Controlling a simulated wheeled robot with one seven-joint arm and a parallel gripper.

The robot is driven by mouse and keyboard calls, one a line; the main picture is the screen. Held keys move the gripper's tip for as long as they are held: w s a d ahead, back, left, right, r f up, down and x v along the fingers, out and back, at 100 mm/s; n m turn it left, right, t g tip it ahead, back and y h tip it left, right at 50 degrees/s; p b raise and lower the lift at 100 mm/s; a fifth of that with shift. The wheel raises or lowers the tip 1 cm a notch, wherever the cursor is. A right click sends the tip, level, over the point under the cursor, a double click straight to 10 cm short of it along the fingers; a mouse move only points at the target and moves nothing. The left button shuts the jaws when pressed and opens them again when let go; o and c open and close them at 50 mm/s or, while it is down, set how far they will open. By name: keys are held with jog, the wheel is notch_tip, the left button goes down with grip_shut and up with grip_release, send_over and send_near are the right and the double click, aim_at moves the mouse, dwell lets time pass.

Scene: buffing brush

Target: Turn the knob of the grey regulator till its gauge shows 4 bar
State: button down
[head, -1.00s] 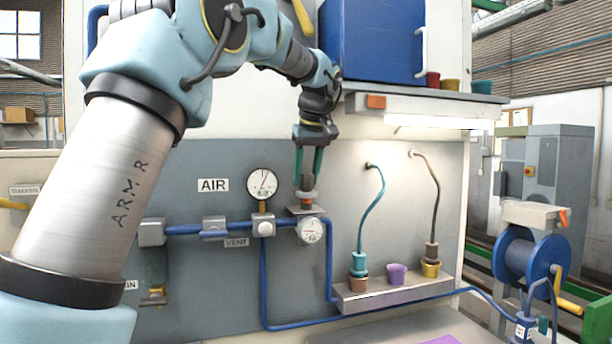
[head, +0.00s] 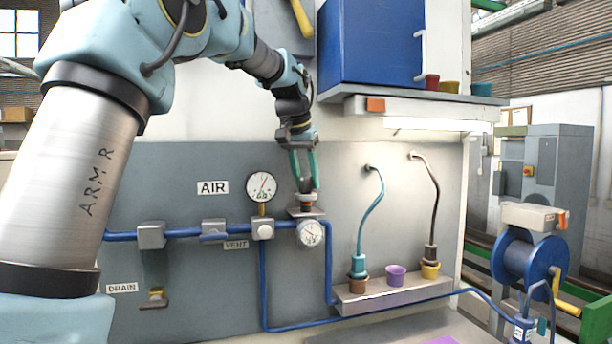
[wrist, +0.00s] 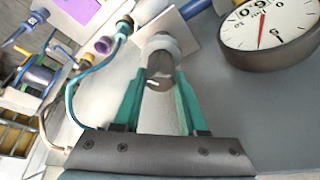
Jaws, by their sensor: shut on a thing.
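The knob (head: 305,198) stands upright on top of the regulator on the grey wall panel. My gripper (head: 305,190) comes down on it from above, with its green fingers shut on the knob's sides. In the wrist view the knob (wrist: 160,62) is a grey cylinder with a paler collar, between the fingertips. The regulator's small round gauge (head: 311,232) faces out just below; its needle is too small to read surely. The regulator's body is largely hidden behind that gauge.
A larger gauge (head: 263,186) with a red needle stands close left of the knob; it also fills the wrist view's upper right (wrist: 268,28). A blue pipe (head: 183,233) runs left. A shelf (head: 395,290) with coloured cups and two hanging hoses is at right.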

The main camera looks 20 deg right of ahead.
jog(key=m+g+h+p, duration=0.1)
jog(key=m, duration=0.3)
jog(key=shift+r, duration=0.1)
jog(key=shift+m+g+p, duration=0.85)
jog(key=shift+m+g, duration=0.05)
jog(key=shift+m, duration=1.3)
jog(key=shift+c, duration=2.2)
grip_release()
jog(key=b+v, duration=0.2)
jog(key=v, duration=0.8)
jog(key=shift+a+r, duration=0.2)
jog(key=shift+r, duration=0.05)
jog(key=shift+s, duration=0.1)
